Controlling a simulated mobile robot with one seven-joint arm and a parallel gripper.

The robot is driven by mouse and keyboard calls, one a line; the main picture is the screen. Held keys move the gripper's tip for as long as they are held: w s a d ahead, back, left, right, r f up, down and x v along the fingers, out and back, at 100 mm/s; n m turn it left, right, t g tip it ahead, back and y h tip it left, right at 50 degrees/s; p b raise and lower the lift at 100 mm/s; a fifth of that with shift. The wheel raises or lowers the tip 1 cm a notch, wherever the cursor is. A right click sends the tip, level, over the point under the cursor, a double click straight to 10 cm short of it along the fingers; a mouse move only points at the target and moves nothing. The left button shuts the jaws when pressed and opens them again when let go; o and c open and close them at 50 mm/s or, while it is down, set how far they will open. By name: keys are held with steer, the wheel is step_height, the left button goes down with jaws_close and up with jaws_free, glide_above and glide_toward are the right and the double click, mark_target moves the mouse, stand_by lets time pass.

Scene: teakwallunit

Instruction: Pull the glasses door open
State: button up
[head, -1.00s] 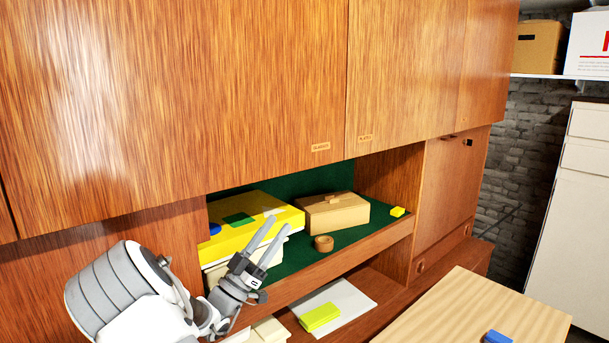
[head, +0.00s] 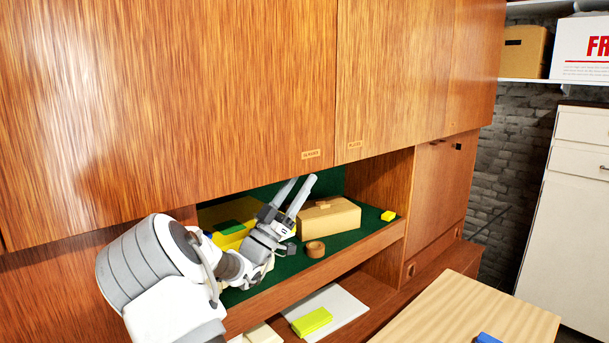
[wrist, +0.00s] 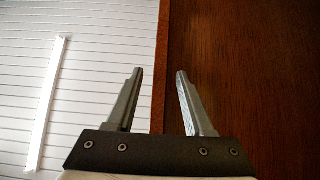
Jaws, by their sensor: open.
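The glasses door (head: 200,80) is the large wood-grain upper door at left, with a small label (head: 311,154) near its lower right corner; the print is barely legible. It looks shut, flush with the door (head: 400,70) to its right. My gripper (head: 300,182) is open and empty, fingers pointing up, just below the glasses door's lower edge near the label. In the wrist view, the open fingers (wrist: 160,72) lie on either side of a thin brown edge (wrist: 161,50), with dark wood on the right. I cannot tell whether they touch it.
A light wooden table (head: 470,315) stands at the lower right.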

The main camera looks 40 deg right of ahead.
steer(key=shift+d+r+t, duration=0.3)
steer(key=shift+d+r, duration=0.45)
jaws_close()
stand_by(1.0)
